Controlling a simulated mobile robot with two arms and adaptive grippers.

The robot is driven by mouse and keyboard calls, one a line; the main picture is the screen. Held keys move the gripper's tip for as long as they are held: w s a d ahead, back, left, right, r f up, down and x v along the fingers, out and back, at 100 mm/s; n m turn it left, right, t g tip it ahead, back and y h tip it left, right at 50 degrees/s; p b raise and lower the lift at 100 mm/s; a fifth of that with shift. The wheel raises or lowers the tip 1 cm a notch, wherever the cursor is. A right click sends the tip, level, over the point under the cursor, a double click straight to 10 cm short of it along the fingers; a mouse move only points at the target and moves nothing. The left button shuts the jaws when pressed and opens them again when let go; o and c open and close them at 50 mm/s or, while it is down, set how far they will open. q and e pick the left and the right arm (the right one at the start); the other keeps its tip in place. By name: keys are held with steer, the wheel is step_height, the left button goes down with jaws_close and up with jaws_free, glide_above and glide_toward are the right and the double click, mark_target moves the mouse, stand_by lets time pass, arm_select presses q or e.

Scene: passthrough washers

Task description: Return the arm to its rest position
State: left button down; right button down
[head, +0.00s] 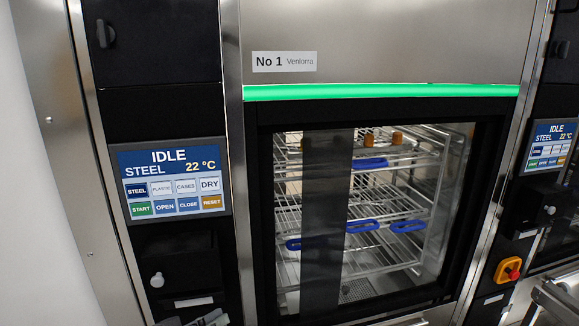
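Neither of my grippers can be made out in the head view. A small grey and dark part (208,319) is cut off by the bottom edge, left of centre, and I cannot tell what it is. The washer marked No 1 Venlorra (400,40) fills the middle of the view. Its glass door (390,265) looks closed. Wire racks (385,210) with several blue handles (362,226) show behind the glass. The control screen (170,180) reads IDLE, STEEL, 22 °C.
A green light bar (380,92) is lit above the door. A second control screen (549,145) and a red and yellow emergency stop (511,270) are at the right. A metal rail or bar (556,300) is at the lower right. A smooth pale surface fills the left edge.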

arm_select(q)
steer(key=s+a+f+m+g+y, duration=0.2)
steer(key=s+f+g+y, duration=0.15)
steer(key=s+f, duration=0.7)
steer(key=s+a+f+m+g+y, duration=0.2)
steer(key=s+f+g, duration=0.45)
steer(key=s, duration=0.65)
steer(key=s+f+b, duration=0.1)
steer(key=s+f, duration=0.1)
steer(key=f, duration=1.4)
steer(key=s+f+b, duration=0.2)
steer(key=f, duration=1.5)
steer(key=s+a+f+g+b, duration=0.1)
steer(key=s+a+f, duration=0.2)
steer(key=s+f, duration=1.2)
steer(key=shift+s+a+f+b, duration=0.2)
steer(key=shift+f+b, duration=0.15)
steer(key=shift+f, duration=0.25)
